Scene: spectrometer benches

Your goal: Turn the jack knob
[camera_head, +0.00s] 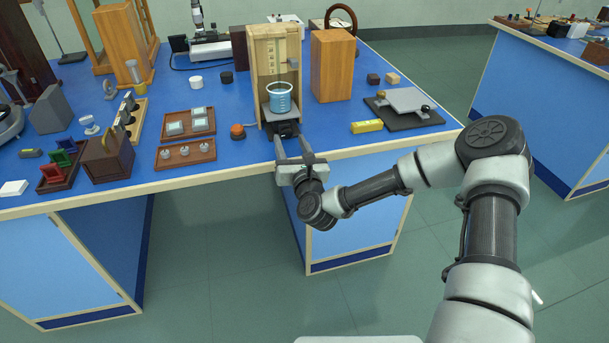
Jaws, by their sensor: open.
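A small dark jack (283,128) stands at the front edge of the blue bench, at the foot of a wooden housing (257,60). A beaker of blue liquid (281,101) stands on top of it. My gripper (292,143) is in front of the jack, with its two fingers pointing toward it at the bench edge. The fingers are apart, one to each side of the jack's front. The knob is too small and dark to make out between them, and I cannot tell whether a finger touches it.
An orange-topped button (237,131) sits left of the jack. A yellow block (367,126) and a grey plate on a dark base (405,101) lie to the right. Wooden trays (186,152) with small parts are at left. Bare blue bench shows between the trays and button.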

